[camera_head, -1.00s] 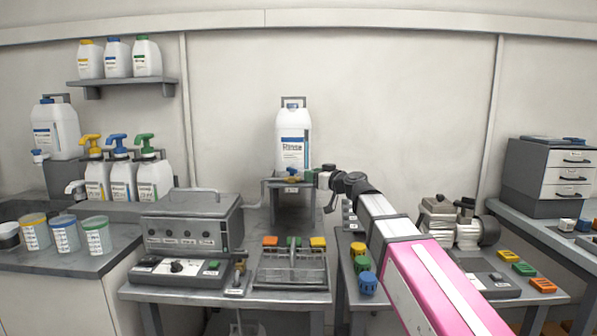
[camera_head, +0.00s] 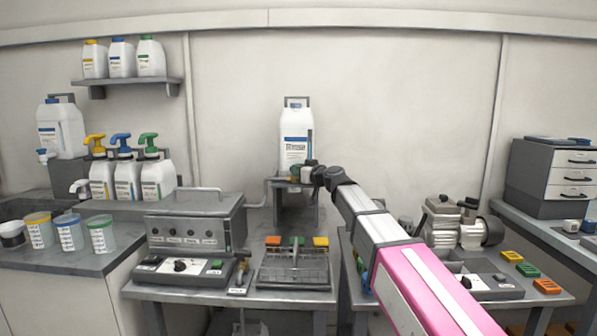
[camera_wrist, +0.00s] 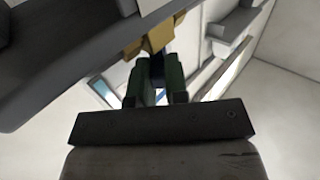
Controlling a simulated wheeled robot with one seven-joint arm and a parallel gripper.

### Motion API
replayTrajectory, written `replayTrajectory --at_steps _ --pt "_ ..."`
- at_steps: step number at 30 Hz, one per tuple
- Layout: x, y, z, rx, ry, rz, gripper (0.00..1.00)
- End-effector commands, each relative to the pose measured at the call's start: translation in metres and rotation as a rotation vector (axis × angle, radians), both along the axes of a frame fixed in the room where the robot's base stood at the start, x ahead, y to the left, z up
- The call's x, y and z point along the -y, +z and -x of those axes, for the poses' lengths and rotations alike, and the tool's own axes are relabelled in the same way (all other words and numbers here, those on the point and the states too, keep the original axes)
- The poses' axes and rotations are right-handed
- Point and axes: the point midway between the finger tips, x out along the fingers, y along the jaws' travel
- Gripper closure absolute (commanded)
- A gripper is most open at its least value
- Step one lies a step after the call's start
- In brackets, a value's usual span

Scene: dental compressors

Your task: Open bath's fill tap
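The bath is the grey box (camera_head: 190,222) with a row of knobs and a top handle, on the table left of centre. A thin pipe runs from its right side towards a small stand that holds the white Rinse container (camera_head: 295,138). My gripper (camera_head: 306,173) is at the tap from the right. In the wrist view, my two dark green fingers (camera_wrist: 159,82) have a narrow dark gap between them, just below the brass. Whether they grip the handle is unclear.
A wire rack (camera_head: 293,268) with coloured blocks stands in front of the stand. A control box (camera_head: 180,268) lies before the bath. A compressor (camera_head: 452,222) stands right of my arm. The wall behind the container is bare.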

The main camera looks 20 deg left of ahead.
Motion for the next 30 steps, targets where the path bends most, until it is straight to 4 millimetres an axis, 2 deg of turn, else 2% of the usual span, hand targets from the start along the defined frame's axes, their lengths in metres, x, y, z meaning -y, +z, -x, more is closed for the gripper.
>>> replayTrajectory --at_steps 14,30 --pt "0.0 0.0 -0.002 -0.001 0.063 0.0 1.0" --pt "0.001 0.001 -0.011 0.0 0.451 -0.001 1.0"
